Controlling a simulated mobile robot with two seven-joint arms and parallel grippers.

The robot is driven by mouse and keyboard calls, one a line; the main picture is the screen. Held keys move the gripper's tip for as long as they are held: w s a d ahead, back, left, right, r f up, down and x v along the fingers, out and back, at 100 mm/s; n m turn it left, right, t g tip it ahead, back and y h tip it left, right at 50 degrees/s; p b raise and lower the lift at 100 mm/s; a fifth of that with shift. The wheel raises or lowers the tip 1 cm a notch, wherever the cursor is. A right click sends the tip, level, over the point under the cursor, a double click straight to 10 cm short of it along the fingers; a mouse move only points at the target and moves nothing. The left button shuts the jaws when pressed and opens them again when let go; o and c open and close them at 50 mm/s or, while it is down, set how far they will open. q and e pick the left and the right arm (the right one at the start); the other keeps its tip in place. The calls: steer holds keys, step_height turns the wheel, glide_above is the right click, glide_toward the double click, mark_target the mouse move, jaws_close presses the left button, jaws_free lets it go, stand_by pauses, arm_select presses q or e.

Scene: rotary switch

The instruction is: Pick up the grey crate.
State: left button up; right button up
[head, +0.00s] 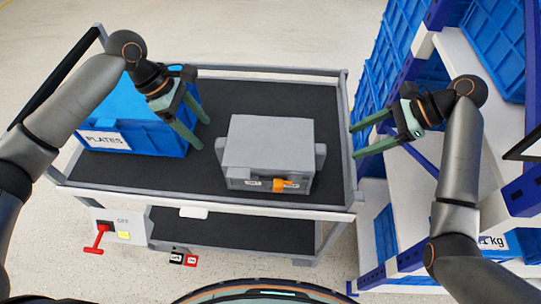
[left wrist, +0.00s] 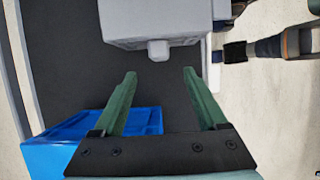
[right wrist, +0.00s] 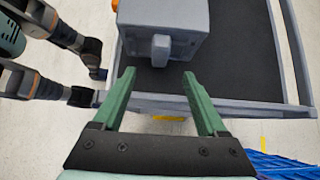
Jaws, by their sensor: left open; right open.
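The grey crate (head: 268,145) sits on the cart's dark top shelf (head: 220,95), with a handle block on each side and an orange rotary switch (head: 285,186) on its front. My left gripper (head: 205,135) is open and empty, to the left of the crate and apart from it. The left wrist view shows the crate (left wrist: 158,20) with its side handle (left wrist: 158,50) ahead of the fingers. My right gripper (head: 354,142) is open and empty, to the right of the crate near the cart's right rail. The right wrist view shows the other handle (right wrist: 160,48) ahead of its fingers.
A blue crate (head: 150,135) labelled PLATES stands left on the cart, close to my left gripper. The cart has a raised grey rail (head: 346,110). A shelf rack (head: 430,185) with blue crates stands to the right. A red lever (head: 97,240) is at the cart's front left.

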mark_target(221, 152)
arm_select(q)
steer(key=x, duration=1)
steer(key=shift+d+f, duration=0.1)
arm_select(e)
steer(key=x, duration=1)
steer(key=shift+a, duration=0.1)
arm_select(q)
jaws_close()
arm_select(e)
jaws_close()
